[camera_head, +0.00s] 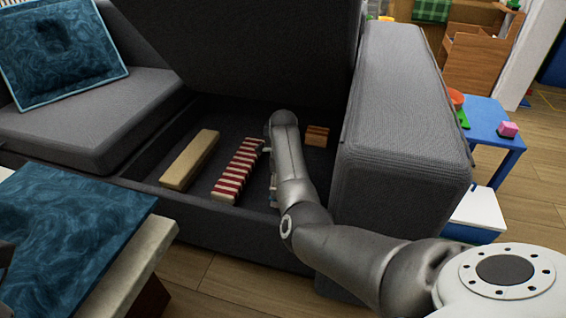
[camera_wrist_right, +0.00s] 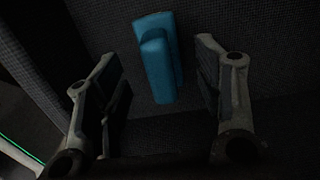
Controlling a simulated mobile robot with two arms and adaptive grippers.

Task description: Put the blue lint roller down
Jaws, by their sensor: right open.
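The blue lint roller (camera_wrist_right: 158,62) shows in the right wrist view, against the dark woven lining of the sofa's storage compartment. My right gripper (camera_wrist_right: 157,58) is open, with one finger on each side of the roller and a visible gap to both. In the head view my right arm reaches down into the open compartment (camera_head: 225,117). There the arm hides most of the gripper, and only a small bluish patch shows beside it. My left gripper is not clearly visible.
The compartment also holds a long beige block (camera_head: 190,160), a red-and-white striped piece (camera_head: 238,170) and a small wooden block (camera_head: 317,136). The grey armrest (camera_head: 405,130) stands right of my arm. The raised seat lid (camera_head: 260,45) is behind. A blue table (camera_head: 490,120) stands farther right.

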